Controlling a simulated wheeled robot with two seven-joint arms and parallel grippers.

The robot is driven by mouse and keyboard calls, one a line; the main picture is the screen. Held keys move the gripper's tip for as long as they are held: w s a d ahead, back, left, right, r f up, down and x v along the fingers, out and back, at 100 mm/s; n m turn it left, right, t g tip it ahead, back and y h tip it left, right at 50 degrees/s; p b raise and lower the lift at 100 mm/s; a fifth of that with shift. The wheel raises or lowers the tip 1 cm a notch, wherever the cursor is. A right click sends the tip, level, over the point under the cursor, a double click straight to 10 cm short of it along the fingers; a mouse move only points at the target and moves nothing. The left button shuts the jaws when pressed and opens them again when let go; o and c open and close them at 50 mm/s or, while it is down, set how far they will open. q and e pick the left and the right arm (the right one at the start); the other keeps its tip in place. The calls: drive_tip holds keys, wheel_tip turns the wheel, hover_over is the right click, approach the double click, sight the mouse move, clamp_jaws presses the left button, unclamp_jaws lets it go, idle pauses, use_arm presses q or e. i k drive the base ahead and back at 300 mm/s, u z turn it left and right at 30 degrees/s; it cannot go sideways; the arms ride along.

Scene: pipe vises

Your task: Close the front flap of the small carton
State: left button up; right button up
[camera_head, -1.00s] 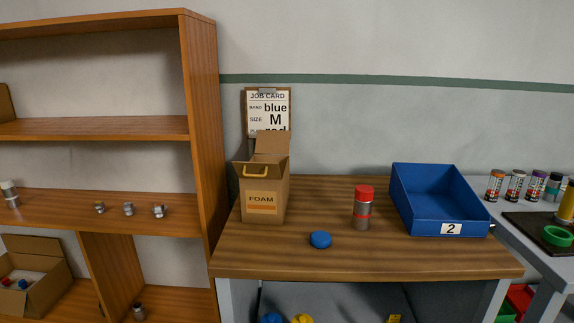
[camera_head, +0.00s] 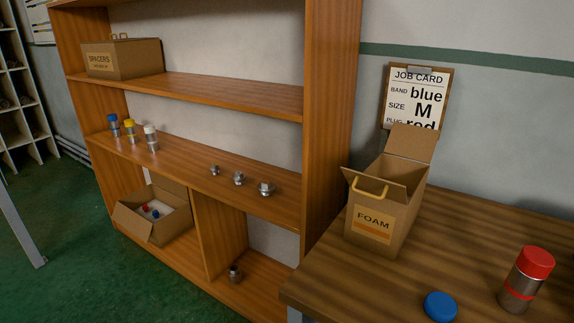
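A small brown carton labelled FOAM (camera_head: 371,225) stands upright at the left end of the wooden table. Its front flap (camera_head: 372,188), with a yellow handle, stands open, tilted up and outward. Its back flap (camera_head: 411,143) stands raised against the wall side. The inside of the carton is mostly hidden by the front flap. Neither of my grippers is in view.
A red-capped cylinder (camera_head: 526,280) and a blue cap (camera_head: 440,306) sit on the table (camera_head: 400,280). Left is a shelf unit (camera_head: 335,120) holding a SPACERS carton (camera_head: 123,58), small fittings and an open carton (camera_head: 150,225). A job card (camera_head: 415,97) hangs behind.

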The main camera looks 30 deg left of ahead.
sight(384, 188)
drive_tip(key=u, duration=0.2)
drive_tip(key=i, duration=0.15)
drive_tip(key=u, duration=0.1)
drive_tip(key=k, duration=0.5)
drive_tip(key=u, duration=0.7)
drive_tip(key=i, duration=0.8)
drive_tip(key=z, duration=1.2)
